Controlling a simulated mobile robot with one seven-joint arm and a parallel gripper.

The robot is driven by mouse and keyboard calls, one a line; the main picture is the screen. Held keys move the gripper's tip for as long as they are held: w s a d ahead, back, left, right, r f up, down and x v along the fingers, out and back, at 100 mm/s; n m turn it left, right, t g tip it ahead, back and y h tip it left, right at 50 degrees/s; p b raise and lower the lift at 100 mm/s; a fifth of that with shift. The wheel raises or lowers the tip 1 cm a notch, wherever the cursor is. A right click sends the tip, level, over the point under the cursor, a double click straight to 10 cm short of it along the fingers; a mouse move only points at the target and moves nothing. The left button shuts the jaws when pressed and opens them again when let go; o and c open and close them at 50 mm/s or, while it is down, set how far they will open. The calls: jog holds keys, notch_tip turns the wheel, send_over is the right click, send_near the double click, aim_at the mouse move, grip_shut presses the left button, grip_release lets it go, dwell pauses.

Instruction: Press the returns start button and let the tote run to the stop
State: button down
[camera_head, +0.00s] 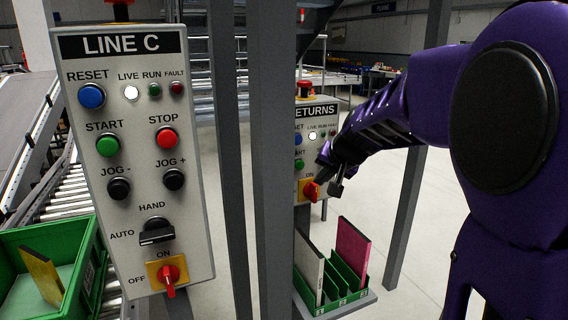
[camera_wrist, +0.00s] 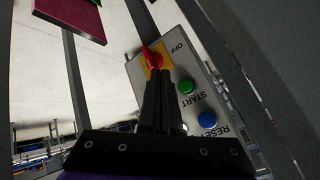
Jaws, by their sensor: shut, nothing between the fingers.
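The RETURNS panel (camera_head: 315,112) stands behind a grey post, which hides its left edge. Its green START button (camera_head: 299,164) shows beside the post, and it also shows in the wrist view (camera_wrist: 186,87) right of my fingers. My gripper (camera_head: 338,184) is shut and empty, in front of the panel's lower part. In the wrist view the closed fingers (camera_wrist: 155,78) point at the red rotary switch (camera_wrist: 152,57) on its yellow plate; contact cannot be told. A green tote (camera_head: 88,262) holding a yellow item sits on the rollers at the lower left.
The LINE C panel (camera_head: 188,85) stands close on the left with its own green START button (camera_head: 107,146). A grey post (camera_head: 277,200) separates the panels. A green rack (camera_head: 345,272) with upright pink and white items sits on a shelf below the RETURNS panel. A blue RESET button (camera_wrist: 206,120) lies beyond START.

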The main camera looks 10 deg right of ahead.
aim_at(301, 168)
jog(key=shift+w+a+p, duration=0.35)
jog(key=shift+w+p, duration=0.05)
jog(key=shift+w, duration=0.6)
jog(key=shift+w+a+p, duration=0.35)
jog(key=shift+w+p, duration=0.05)
jog(key=shift+w, duration=0.65)
jog(key=shift+w+a+p, duration=0.35)
jog(key=shift+w+p, duration=0.05)
jog(key=shift+w, duration=0.6)
jog(key=shift+w+a, duration=0.1)
jog(key=shift+w, duration=0.3)
jog(key=shift+w+a, duration=0.25)
jog(key=shift+w, duration=0.5)
dwell(0.5)
jog(key=shift+s, duration=0.15)
jog(key=shift+s+d+b, duration=0.2)
jog(key=shift+s+b, duration=0.1)
jog(key=shift+s, duration=0.2)
jog(key=shift+s+d+b, duration=0.15)
jog(key=shift+s+b, duration=0.15)
jog(key=shift+s, duration=0.2)
jog(key=shift+s, duration=0.1)
